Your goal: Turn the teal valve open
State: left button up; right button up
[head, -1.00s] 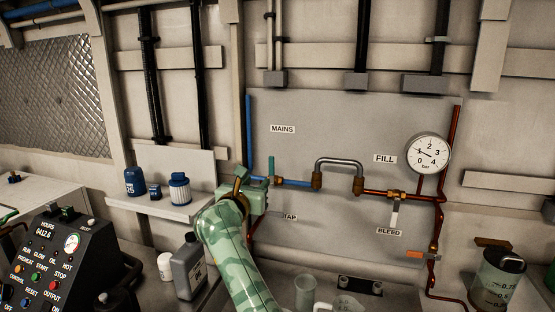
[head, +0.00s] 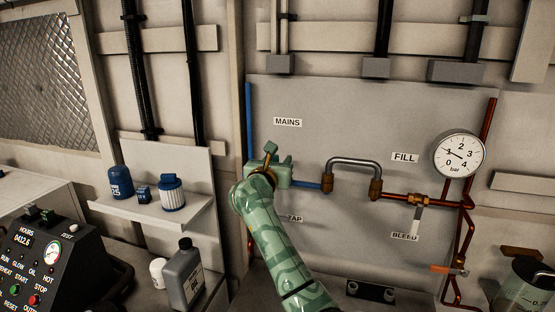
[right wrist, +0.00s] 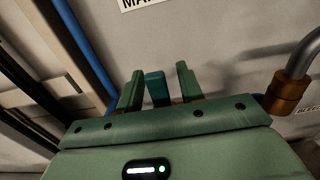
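The teal valve handle (right wrist: 156,90) stands between the two fingers of my right gripper (right wrist: 158,84) in the right wrist view. The left finger is close beside it; a gap shows between it and the right finger. The fingers are open around it. In the head view my right gripper (head: 287,166) is at the left end of the pipe run, below the MAINS label (head: 287,122), and largely hides the handle. The valve body is hidden. My left gripper is not in view.
A blue pipe (head: 249,125) runs down just left of the gripper. A grey bent pipe (head: 354,163) with copper fittings is to the right, then a pressure gauge (head: 459,155). A shelf (head: 150,212) with blue filters and a grey bottle (head: 184,275) are at left.

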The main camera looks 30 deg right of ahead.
jog(key=shift+s+a+r, duration=0.1)
grip_shut()
pick_arm(q)
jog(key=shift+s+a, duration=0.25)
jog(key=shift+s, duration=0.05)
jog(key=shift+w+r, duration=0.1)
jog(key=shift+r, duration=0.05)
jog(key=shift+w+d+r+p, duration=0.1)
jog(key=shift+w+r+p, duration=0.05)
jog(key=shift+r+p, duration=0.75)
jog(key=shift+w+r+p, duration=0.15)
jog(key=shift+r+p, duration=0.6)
jog(key=shift+p, duration=0.2)
pick_arm(e)
jog(key=shift+w+a+f+n, duration=0.25)
jog(key=shift+w+a+n, duration=0.25)
jog(key=shift+n, duration=0.65)
jog(key=shift+w+a+f+n, duration=0.2)
jog(key=shift+w+a+n, duration=0.25)
jog(key=shift+n, duration=0.75)
jog(key=shift+w+a+f+n, duration=0.3)
jog(key=shift+w+n, duration=0.3)
jog(key=shift+n, duration=0.55)
